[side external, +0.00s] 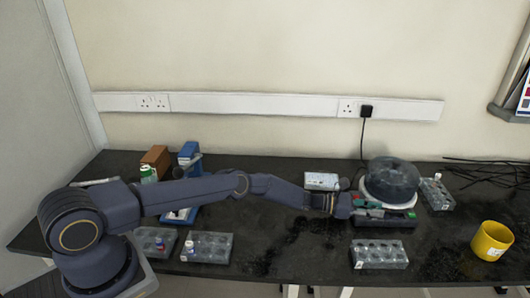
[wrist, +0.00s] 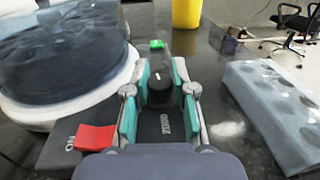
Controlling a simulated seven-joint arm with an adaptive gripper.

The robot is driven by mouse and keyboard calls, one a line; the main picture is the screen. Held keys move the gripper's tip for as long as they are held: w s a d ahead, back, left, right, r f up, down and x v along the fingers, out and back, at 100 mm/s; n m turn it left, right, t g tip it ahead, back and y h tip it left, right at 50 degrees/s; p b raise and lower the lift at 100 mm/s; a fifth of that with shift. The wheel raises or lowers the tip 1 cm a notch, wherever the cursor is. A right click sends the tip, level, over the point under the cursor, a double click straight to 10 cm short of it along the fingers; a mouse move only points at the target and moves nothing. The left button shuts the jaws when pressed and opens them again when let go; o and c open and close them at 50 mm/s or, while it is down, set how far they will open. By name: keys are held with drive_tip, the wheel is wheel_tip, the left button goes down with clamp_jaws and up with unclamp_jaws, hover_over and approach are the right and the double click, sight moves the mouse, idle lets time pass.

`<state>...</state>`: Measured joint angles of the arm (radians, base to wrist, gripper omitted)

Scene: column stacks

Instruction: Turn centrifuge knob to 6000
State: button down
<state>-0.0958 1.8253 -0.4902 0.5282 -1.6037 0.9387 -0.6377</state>
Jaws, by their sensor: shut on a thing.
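The centrifuge (side external: 391,180) stands at the right of the bench, with a dark round top on a white base. It fills the upper left of the wrist view (wrist: 62,55). My gripper (wrist: 161,92) is shut on the knob, a teal finger on each side. Below the knob a number is printed on the dark panel, partly readable as 2000. A red switch (wrist: 94,138) sits left of the fingers, beside the letters "ON". In the side view my gripper (side external: 362,205) hides the knob.
A grey rack (side external: 380,254) stands in front of the centrifuge, and another (side external: 437,193) to its right. A yellow mug (side external: 491,241) is at the far right. More racks (side external: 207,247) stand at the left front. Black cables lie at the back right.

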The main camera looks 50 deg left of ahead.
drive_tip(key=shift+r, duration=0.15)
drive_tip(key=c, duration=0.9)
unclamp_jaws()
drive_tip(key=shift+c, duration=0.2)
drive_tip(key=shift+s+a, duration=0.35)
drive_tip(key=shift+a, duration=0.25)
drive_tip(key=v, duration=1)
drive_tip(key=shift+s+a, duration=0.2)
drive_tip(key=shift+s, duration=0.1)
